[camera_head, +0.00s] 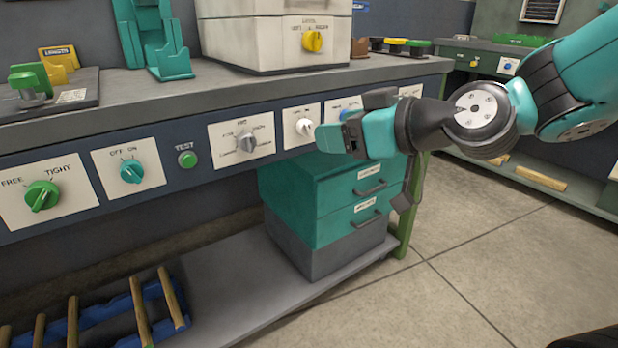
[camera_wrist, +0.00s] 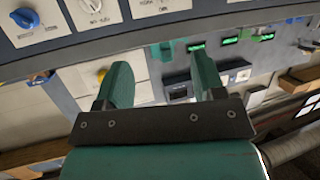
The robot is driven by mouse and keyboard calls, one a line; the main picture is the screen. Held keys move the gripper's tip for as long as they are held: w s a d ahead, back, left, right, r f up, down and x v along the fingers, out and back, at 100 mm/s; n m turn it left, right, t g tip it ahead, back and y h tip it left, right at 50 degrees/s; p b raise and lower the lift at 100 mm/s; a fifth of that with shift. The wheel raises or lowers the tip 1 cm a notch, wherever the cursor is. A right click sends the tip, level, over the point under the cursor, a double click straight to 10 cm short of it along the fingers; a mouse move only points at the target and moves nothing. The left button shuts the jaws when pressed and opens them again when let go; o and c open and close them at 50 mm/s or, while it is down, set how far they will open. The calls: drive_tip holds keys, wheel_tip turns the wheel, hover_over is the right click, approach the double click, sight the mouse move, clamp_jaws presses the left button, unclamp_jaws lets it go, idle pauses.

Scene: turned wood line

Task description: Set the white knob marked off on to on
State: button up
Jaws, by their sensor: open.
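The white knob (camera_head: 304,126) sits on a white plate on the front panel of the bench, in the head view. Lettering shows above it, too small to read surely, and the plate's right side is close to my gripper in the picture. My gripper (camera_head: 333,138) is in front of the panel, just right of and below the knob, apparently without touching it. In the wrist view my gripper (camera_wrist: 162,82) has its two teal fingers wide apart, with nothing between them. I cannot tell the white knob for certain in the wrist view.
Left of it on the panel are a grey knob (camera_head: 246,141), a green button (camera_head: 187,159), a teal knob (camera_head: 131,171) and a green knob (camera_head: 42,195). A blue knob (camera_head: 346,114) is partly hidden by my gripper. A drawer unit (camera_head: 330,205) stands below.

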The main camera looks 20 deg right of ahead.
drive_tip(key=w+d+f+m+t+h+b, duration=0.1)
drive_tip(key=w+d+f+t+h+b, duration=0.2)
drive_tip(key=d+f+b, duration=0.4)
drive_tip(key=t+p, duration=0.2)
drive_tip(key=p, duration=0.4)
approach(311, 130)
drive_tip(key=shift+m, duration=0.3)
drive_tip(key=x, duration=1)
